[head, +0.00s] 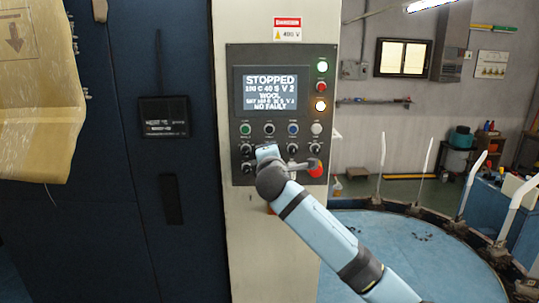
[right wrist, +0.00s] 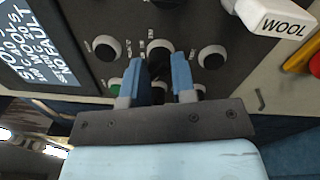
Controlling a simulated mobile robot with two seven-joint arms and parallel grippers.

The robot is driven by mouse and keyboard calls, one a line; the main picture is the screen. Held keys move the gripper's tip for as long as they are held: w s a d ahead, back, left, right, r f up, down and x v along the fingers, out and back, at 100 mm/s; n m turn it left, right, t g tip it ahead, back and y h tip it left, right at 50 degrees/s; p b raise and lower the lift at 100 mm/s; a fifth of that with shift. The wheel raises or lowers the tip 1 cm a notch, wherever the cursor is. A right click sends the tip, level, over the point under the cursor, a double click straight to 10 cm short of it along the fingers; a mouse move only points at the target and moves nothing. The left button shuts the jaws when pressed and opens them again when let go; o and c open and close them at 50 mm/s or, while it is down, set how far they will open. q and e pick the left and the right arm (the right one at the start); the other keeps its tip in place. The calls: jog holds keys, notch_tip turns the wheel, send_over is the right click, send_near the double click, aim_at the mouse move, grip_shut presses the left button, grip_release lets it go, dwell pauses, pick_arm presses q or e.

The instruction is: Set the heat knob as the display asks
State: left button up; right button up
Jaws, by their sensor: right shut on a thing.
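The control panel (head: 282,115) stands on a pale cabinet in the head view. My right gripper (head: 268,148) is at the knob rows below the display. In the right wrist view my right gripper (right wrist: 160,75) has its two blue fingers on either side of a black knob (right wrist: 158,52) with a pale collar, shut on it. Its label is too small to read. My left gripper is not in view.
Other black knobs sit close by on the left (right wrist: 105,48) and right (right wrist: 211,56) in the right wrist view. A white block marked WOOL (right wrist: 275,17) juts out near them. A red button (head: 315,168) is right of my gripper. Green and amber lamps are lit.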

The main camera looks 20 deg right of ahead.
dwell(0.5)
jog(key=o, duration=0.9)
jog(key=b+v, duration=0.3)
jog(key=v, duration=1)
jog(key=shift+s+b, duration=0.35)
jog(key=shift+s, duration=0.05)
jog(key=shift+f, duration=0.1)
